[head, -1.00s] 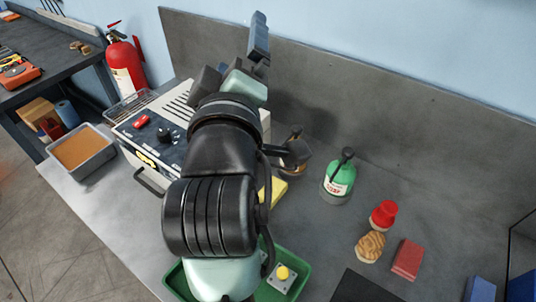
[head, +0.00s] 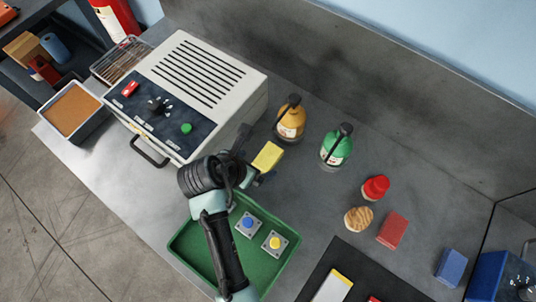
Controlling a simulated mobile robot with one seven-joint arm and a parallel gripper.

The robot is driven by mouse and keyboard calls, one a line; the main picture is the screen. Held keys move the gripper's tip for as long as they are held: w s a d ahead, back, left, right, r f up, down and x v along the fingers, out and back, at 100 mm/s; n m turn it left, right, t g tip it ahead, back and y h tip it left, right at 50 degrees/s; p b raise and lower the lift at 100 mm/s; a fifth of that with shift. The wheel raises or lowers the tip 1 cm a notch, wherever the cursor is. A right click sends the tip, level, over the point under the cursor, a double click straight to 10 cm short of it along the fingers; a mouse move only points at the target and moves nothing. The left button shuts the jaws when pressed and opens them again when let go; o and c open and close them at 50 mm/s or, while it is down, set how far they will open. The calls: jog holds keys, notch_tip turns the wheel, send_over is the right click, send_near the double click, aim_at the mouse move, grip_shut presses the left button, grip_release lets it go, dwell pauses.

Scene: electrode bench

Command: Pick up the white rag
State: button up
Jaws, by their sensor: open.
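I see no white rag that I can make out in the head view. My gripper (head: 262,178) is in the middle of the view, partly hidden behind my wrist, close beside a yellow block (head: 268,156). The jaws are open, and nothing shows between them. Whether the gripper touches the block or hangs above the bench, I cannot tell.
A green tray (head: 190,246) with blue and yellow button boxes lies below my arm. A grey oven-like box (head: 205,80) stands behind left. Orange (head: 290,120) and green (head: 336,146) bottles stand right. A black mat (head: 385,285) holds a white, yellow-edged item (head: 332,287).

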aim_at(267, 158)
jog(key=shift+w+p+x, duration=0.15)
jog(key=shift+x, duration=1.9)
jog(key=shift+w+p+x, duration=0.15)
jog(key=shift+x, duration=1.95)
jog(key=shift+a+r, duration=0.1)
jog(key=shift+r, duration=0.05)
jog(key=c, duration=1.5)
jog(key=shift+c, duration=0.2)
jog(key=shift+r, duration=0.15)
jog(key=shift+s+r, duration=0.1)
jog(key=shift+r, duration=0.05)
jog(key=r, duration=0.3)
jog(key=r+b, duration=0.1)
jog(key=r, duration=0.2)
jog(key=shift+s+d+r, duration=0.1)
jog(key=shift+d+r, duration=0.15)
jog(key=shift+r, duration=0.1)
jog(key=s+d+b, duration=0.3)
jog(key=s+d, duration=0.8)
jog(key=d, duration=0.4)
jog(key=shift+s+d+f, duration=0.15)
jog(key=shift+s+d, duration=0.05)
jog(key=shift+d, duration=0.15)
